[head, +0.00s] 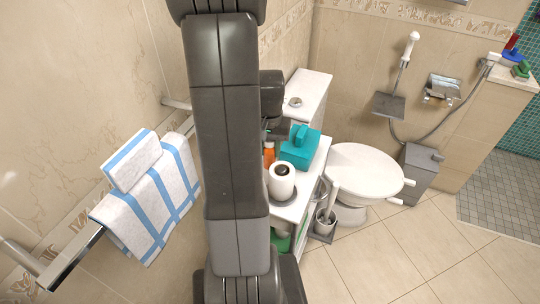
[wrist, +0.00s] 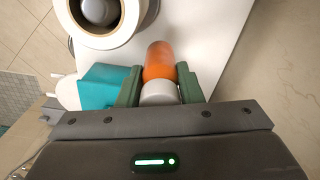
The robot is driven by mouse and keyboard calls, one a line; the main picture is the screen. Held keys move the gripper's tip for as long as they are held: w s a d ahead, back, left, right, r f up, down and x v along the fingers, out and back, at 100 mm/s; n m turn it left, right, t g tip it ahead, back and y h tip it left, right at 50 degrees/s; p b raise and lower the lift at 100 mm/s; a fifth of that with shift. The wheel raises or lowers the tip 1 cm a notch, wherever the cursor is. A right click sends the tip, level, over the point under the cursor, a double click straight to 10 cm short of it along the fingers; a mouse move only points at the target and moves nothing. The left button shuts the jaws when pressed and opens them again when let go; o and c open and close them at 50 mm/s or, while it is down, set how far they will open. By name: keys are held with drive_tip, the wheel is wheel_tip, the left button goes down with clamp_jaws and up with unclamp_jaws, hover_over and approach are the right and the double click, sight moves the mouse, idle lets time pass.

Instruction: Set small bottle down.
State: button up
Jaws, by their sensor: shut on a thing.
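The small bottle is orange with a pale grey-white cap. In the wrist view the small bottle (wrist: 160,62) sits between the two green fingers of my gripper (wrist: 159,87), which is shut on it near the cap. Its orange body points away from my gripper, over the white cabinet top (wrist: 210,45). I cannot tell whether its base touches the surface. In the head view the small bottle (head: 269,153) shows as an orange patch beside the teal box, partly hidden by my arm. My fingers are mostly hidden there.
A white paper roll (head: 282,182) stands on the cabinet near the bottle, and the teal tissue box (head: 299,149) is just right of it. A toilet (head: 365,170) stands to the right. Towels (head: 150,197) hang on a rail at left. The cabinet top has little free room.

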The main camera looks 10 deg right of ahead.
sight(270, 157)
drive_tip(key=shift+f, duration=1.75)
drive_tip(key=shift+f, duration=0.2)
drive_tip(key=o, duration=1)
drive_tip(key=shift+r, duration=0.1)
